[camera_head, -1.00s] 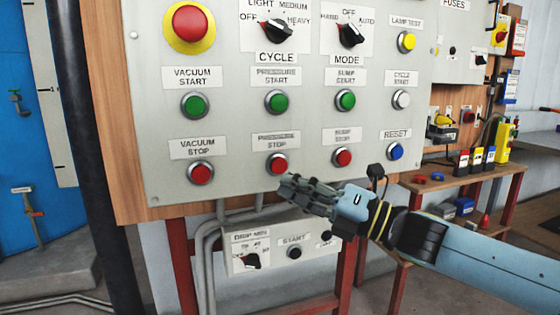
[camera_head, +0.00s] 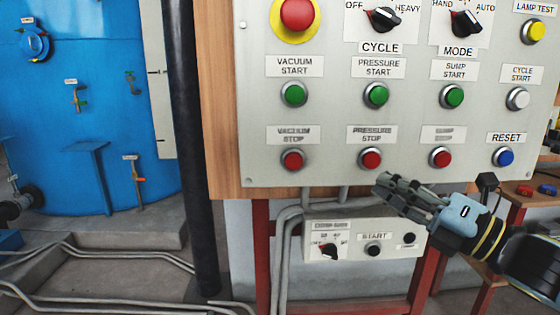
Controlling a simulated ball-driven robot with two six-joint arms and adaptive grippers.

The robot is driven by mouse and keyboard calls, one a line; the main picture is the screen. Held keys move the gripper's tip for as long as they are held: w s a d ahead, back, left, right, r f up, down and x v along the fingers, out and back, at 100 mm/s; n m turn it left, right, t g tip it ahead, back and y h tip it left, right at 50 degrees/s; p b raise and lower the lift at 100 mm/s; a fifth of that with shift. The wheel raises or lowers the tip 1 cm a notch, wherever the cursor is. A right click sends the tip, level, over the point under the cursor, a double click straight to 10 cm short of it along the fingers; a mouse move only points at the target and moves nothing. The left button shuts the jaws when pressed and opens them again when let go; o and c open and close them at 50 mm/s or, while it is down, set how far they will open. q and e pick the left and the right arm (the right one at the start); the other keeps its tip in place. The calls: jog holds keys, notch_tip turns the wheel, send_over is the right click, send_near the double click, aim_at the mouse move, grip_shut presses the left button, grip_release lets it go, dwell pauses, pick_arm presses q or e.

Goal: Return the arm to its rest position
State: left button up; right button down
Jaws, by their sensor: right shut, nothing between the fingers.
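My right gripper (camera_head: 387,188) is shut and empty. It comes in from the lower right and points left, just below the red pressure stop button (camera_head: 370,159) in the picture. It covers part of the space between the control panel (camera_head: 340,110) and the small start box (camera_head: 345,243). I cannot tell how far it stands in front of the panel. My left gripper is not in view.
A blue tank (camera_head: 105,110) stands at the left behind a dark post (camera_head: 186,130). Red legs (camera_head: 262,250) carry the panel. Grey pipes (camera_head: 120,258) run low along the floor at left. A bench (camera_head: 540,197) with small parts is at the right edge.

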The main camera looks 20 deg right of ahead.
jog(key=s+d+f+m+h, duration=0.1)
jog(key=d+f+m+h, duration=0.15)
jog(key=f, duration=0.45)
jog(key=d+f+m+g+h, duration=0.1)
jog(key=f+m+h, duration=0.1)
jog(key=f+m, duration=0.35)
jog(key=s+d+f+m+h, duration=0.1)
jog(key=d+f+m+h, duration=0.15)
jog(key=f, duration=0.55)
jog(key=s+f+m+g+h, duration=0.25)
jog(key=s+f, duration=0.25)
jog(key=f, duration=0.4)
jog(key=s+f+m+g+h, duration=0.15)
jog(key=s+f+m, duration=0.3)
jog(key=f, duration=0.55)
jog(key=s+a+f+m+g, duration=0.1)
jog(key=s+f+m+g, duration=0.3)
jog(key=s, duration=0.7)
jog(key=s+a+f+m+g, duration=0.2)
jog(key=s+f+m+g, duration=0.2)
jog(key=s+f, duration=0.5)
jog(key=s+a+f+m+g, duration=0.2)
jog(key=s+f+m, duration=0.3)
jog(key=s, duration=0.9)
jog(key=shift+f+g, duration=0.85)
jog(key=shift+g, duration=0.05)
